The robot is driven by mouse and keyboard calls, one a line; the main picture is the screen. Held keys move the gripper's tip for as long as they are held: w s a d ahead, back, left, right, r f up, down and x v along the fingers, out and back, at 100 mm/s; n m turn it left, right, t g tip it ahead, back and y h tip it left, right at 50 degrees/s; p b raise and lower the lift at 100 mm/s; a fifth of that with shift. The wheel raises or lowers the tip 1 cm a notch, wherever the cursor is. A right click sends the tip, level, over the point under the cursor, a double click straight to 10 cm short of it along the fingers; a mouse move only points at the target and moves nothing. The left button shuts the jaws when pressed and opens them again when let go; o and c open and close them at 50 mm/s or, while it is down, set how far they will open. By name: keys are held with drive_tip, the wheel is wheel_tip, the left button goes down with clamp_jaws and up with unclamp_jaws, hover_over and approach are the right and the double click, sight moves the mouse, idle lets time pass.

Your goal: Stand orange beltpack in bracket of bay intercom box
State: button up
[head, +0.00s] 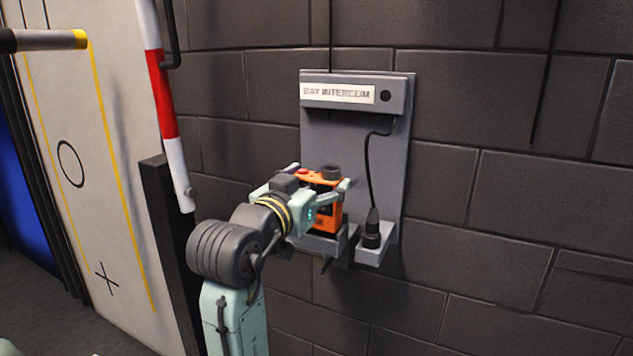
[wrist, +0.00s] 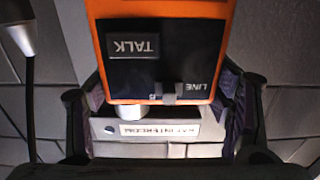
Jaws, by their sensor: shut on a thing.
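The orange beltpack (head: 327,216) is upright, with a black front panel, a red button and a dark knob on top. My gripper (head: 316,196) is shut on it from the front left, with a finger on each side. The beltpack is at the bracket (head: 341,243), a grey ledge low on the bay intercom box (head: 345,135). Its lower end is close above or in the bracket; I cannot tell whether it rests there. In the wrist view the beltpack (wrist: 160,48) shows upside down between the fingers (wrist: 165,88), with TALK and LINE markings.
A black handset or plug (head: 372,230) on a cable stands on a small ledge just right of the bracket. A red and white pole (head: 162,95) is left of my arm. The dark block wall (head: 510,220) to the right is clear.

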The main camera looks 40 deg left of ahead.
drive_tip(key=shift+f+b, duration=1.1)
drive_tip(key=shift+f, duration=0.5)
drive_tip(key=o, duration=1.5)
drive_tip(key=shift+c, duration=0.2)
drive_tip(key=shift+s, duration=0.1)
drive_tip(key=v, duration=1.1)
drive_tip(key=shift+s, duration=0.4)
